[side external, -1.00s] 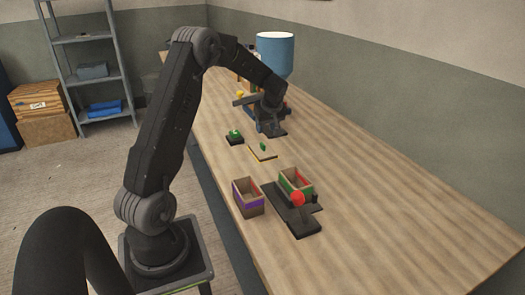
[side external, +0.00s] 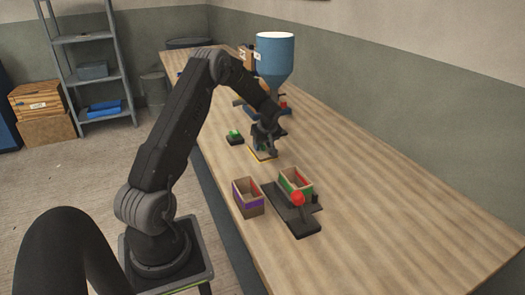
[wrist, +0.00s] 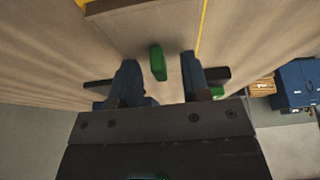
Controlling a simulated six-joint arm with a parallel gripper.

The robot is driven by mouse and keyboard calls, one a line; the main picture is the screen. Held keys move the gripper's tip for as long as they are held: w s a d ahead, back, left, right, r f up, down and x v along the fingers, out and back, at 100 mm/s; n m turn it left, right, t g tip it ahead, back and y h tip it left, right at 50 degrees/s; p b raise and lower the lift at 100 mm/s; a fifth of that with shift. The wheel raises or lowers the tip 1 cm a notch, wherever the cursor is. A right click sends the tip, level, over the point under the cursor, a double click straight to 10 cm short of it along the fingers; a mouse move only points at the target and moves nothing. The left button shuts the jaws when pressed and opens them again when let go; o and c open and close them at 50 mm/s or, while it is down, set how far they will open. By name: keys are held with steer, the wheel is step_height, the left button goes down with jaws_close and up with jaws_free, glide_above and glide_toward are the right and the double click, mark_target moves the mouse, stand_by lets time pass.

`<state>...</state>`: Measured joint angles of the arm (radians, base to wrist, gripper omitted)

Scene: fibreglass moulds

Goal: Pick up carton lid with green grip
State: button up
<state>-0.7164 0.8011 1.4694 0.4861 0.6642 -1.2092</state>
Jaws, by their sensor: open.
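The carton lid (side external: 262,157) lies flat on the bench, a thin tan plate with a yellow edge. It also shows in the wrist view (wrist: 178,25), with its green grip (wrist: 157,63) standing up from it. My gripper (side external: 264,146) is low over the lid and hides most of it and the grip in the side view. In the wrist view my gripper (wrist: 158,66) is open, with the green grip between its two blue-tipped fingers. A clear gap shows on both sides of the grip.
A black box with a green button (side external: 235,136) sits left of the lid. An open carton with a purple band (side external: 249,199) and one with a green band (side external: 294,187) on a black fixture stand nearer. A blue hopper (side external: 275,55) stands behind. The bench's right side is clear.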

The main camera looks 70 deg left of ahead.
steer(key=shift+c, duration=0.2)
jaws_close()
steer(key=shift+r, duration=0.15)
